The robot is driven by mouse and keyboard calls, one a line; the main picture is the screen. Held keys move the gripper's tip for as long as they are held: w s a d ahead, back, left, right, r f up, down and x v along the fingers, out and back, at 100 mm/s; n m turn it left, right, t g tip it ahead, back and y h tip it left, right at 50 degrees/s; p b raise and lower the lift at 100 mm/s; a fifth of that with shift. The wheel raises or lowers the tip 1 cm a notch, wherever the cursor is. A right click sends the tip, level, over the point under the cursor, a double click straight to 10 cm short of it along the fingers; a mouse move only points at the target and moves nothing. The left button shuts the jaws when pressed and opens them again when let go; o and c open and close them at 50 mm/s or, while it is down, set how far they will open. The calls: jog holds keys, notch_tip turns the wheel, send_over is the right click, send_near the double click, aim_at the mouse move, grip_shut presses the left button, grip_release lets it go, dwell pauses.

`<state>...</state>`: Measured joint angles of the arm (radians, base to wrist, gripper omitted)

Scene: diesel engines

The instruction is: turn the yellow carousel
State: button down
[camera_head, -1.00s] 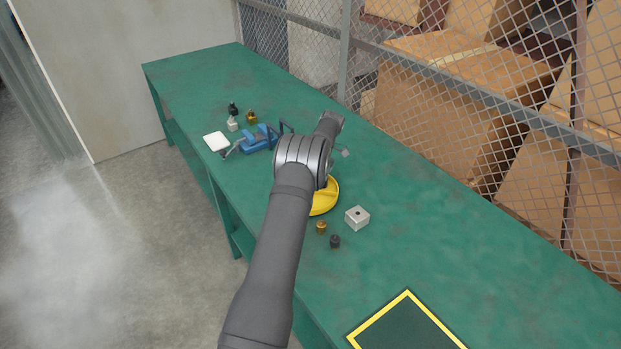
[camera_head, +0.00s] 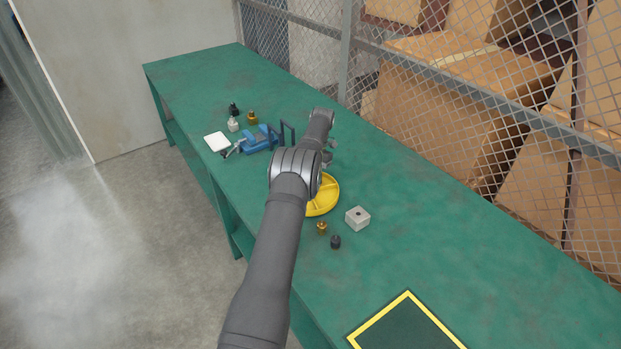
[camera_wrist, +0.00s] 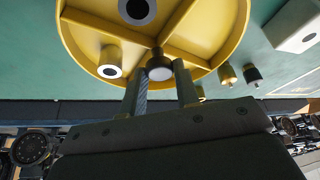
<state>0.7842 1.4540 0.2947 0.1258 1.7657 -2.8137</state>
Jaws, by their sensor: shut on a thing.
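The yellow carousel (camera_head: 323,199) is a round divided tray on the green bench, partly hidden behind my arm in the head view. In the wrist view the carousel (camera_wrist: 215,45) fills the upper middle, its dividers meeting at a dark hub knob with a grey top (camera_wrist: 159,66). My gripper (camera_wrist: 162,82) is shut on this knob, one finger on each side. In the head view my fingertips are hidden.
A pale block with a hole (camera_head: 357,218), a brass part (camera_head: 321,228) and a black part (camera_head: 335,242) stand right of the carousel. A blue fixture (camera_head: 260,140), a white pad (camera_head: 217,141) and small parts lie to the left. A mesh fence (camera_head: 450,70) runs behind.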

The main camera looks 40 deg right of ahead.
jog(key=shift+n+h, duration=0.3)
jog(key=shift+n, duration=0.4)
jog(key=shift+n+g, duration=0.4)
jog(key=shift+n, duration=0.1)
